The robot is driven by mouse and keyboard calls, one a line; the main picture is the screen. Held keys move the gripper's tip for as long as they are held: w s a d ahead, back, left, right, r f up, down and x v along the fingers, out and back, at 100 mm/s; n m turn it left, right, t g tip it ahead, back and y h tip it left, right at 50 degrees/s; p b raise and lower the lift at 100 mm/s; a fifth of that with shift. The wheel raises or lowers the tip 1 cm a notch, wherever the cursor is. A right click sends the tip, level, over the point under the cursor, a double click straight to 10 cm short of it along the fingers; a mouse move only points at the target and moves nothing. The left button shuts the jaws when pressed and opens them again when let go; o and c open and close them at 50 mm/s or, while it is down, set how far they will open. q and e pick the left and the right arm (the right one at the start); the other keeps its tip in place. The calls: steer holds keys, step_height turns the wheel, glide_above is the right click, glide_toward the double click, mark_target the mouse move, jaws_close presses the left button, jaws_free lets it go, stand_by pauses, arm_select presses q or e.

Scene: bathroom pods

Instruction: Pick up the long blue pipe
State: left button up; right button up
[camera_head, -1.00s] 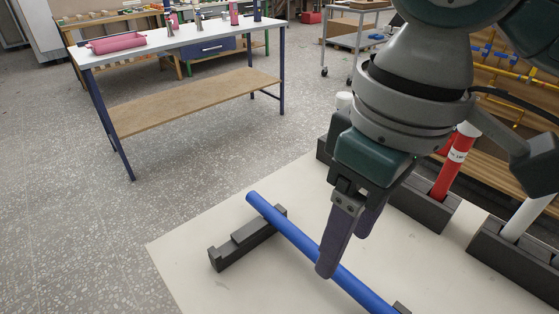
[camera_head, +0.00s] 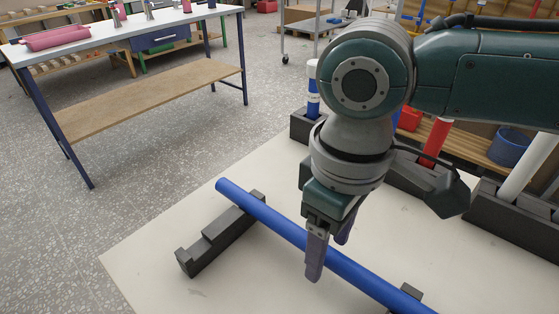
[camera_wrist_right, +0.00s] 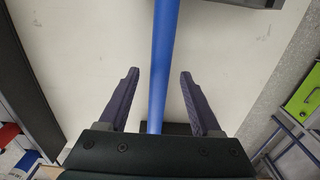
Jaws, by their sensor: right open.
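The long blue pipe (camera_head: 274,219) lies across dark stepped rests on a pale tabletop, running from upper left to lower right in the head view. My right gripper (camera_head: 328,262) is over the pipe's middle, pointing down, with a finger on each side of it. In the right wrist view the pipe (camera_wrist_right: 163,60) runs lengthwise between the two spread fingers of the gripper (camera_wrist_right: 158,78), with a gap on both sides. The gripper is open and empty. The fingertips' exact height against the pipe is hard to tell. My left gripper does not show.
A dark rest (camera_head: 215,238) supports the pipe's left end; another (camera_head: 411,292) is near the right end. Dark holders with a red pipe (camera_head: 434,142) and a white pipe (camera_head: 526,170) stand behind. A white-topped workbench (camera_head: 90,42) is at the back left. The tabletop's front left is clear.

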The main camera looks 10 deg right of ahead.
steer(key=shift+f, duration=0.15)
jaws_close()
stand_by(0.4)
